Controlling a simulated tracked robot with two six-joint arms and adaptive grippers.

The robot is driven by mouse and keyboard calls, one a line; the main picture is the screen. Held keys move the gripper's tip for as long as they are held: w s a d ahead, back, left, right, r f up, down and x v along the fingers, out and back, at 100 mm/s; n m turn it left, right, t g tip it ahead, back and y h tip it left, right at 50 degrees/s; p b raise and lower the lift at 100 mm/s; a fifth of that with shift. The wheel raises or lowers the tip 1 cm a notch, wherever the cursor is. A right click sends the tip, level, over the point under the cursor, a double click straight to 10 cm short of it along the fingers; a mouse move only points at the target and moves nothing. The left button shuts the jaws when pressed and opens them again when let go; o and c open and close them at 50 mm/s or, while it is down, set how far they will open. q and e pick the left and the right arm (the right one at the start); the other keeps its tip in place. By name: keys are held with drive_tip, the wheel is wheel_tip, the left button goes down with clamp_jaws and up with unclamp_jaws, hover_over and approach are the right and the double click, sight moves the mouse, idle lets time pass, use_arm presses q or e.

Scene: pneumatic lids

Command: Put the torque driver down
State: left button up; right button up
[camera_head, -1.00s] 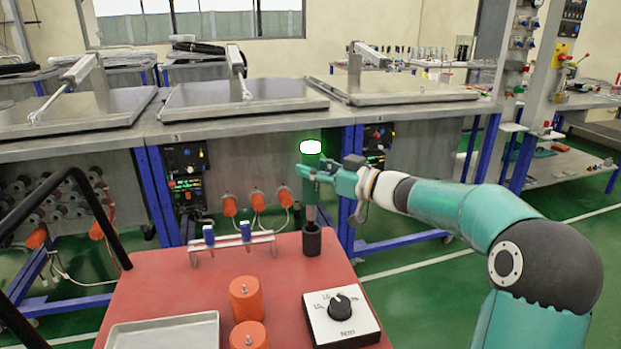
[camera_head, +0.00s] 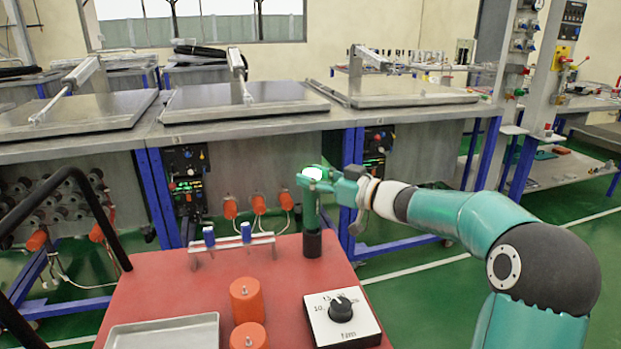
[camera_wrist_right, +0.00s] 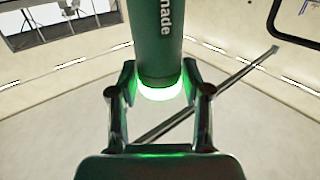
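My left gripper is not in view.
On the cart are two orange cylinders (camera_head: 246,298), a small rack with blue-topped pieces (camera_head: 228,243), a white box with a black dial (camera_head: 341,316), and a grey tray (camera_head: 165,332). Steel workbenches (camera_head: 245,98) with lids stand behind.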

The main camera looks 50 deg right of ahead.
drive_tip(key=shift+o, duration=0.5)
drive_tip(key=shift+r, duration=0.5)
drive_tip(key=shift+s+r, duration=0.15)
drive_tip(key=shift+s, duration=0.1)
drive_tip(key=s+d, duration=0.1)
drive_tip(key=s, duration=1)
drive_tip(key=shift+s+d+p, duration=0.2)
drive_tip(key=shift+d+p, duration=0.1)
drive_tip(key=shift+p, duration=0.15)
